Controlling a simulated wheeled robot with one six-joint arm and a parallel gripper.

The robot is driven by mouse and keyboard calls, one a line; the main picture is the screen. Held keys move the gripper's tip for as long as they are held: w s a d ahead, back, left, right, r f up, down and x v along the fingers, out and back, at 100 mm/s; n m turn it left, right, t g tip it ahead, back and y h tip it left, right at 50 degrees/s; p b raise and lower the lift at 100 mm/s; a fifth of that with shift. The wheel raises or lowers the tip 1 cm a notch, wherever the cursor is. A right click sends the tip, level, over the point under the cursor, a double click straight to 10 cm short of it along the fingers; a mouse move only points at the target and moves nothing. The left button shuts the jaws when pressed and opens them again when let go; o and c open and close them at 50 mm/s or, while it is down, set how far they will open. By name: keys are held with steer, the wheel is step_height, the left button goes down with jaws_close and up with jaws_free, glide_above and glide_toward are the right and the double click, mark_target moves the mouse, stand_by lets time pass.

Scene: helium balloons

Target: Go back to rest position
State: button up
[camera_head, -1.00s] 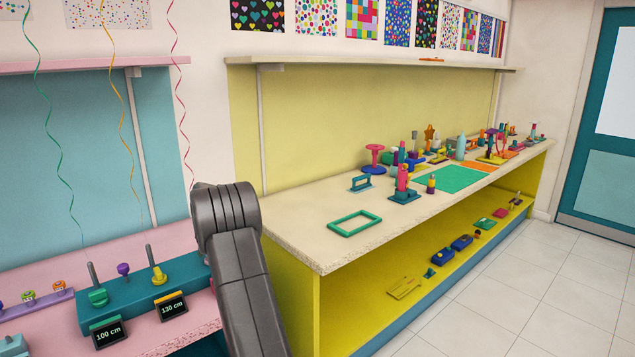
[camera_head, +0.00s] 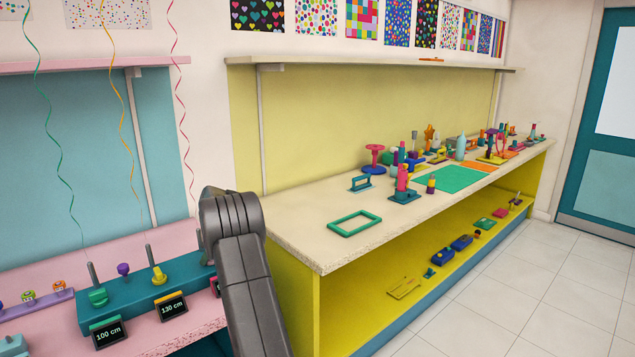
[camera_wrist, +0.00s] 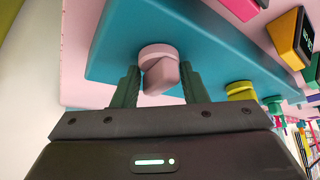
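My gripper (camera_wrist: 158,88) shows in the wrist view with two dark green fingers spread apart. A pale pinkish knob-like piece (camera_wrist: 158,72) with a round disc stands between the fingers, against the teal block (camera_wrist: 115,45). The fingers look apart from it, with only narrow gaps. In the camera_head view my arm stands in front of the right end of the teal block (camera_head: 130,300). My fingers are hidden there.
The block carries a green spool (camera_head: 98,297), a purple knob (camera_head: 123,269) and a yellow spool (camera_head: 158,276). Signs reading 100 cm (camera_head: 108,331) and 130 cm (camera_head: 172,306) stand in front. Ribbons hang above. A cream-topped bench (camera_head: 300,232) is at right; the tiled floor (camera_head: 520,290) is clear.

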steer(key=shift+n+g+p, duration=0.9)
steer(key=shift+n+p, duration=0.15)
steer(key=shift+n, duration=0.45)
steer(key=shift+w+d, duration=0.1)
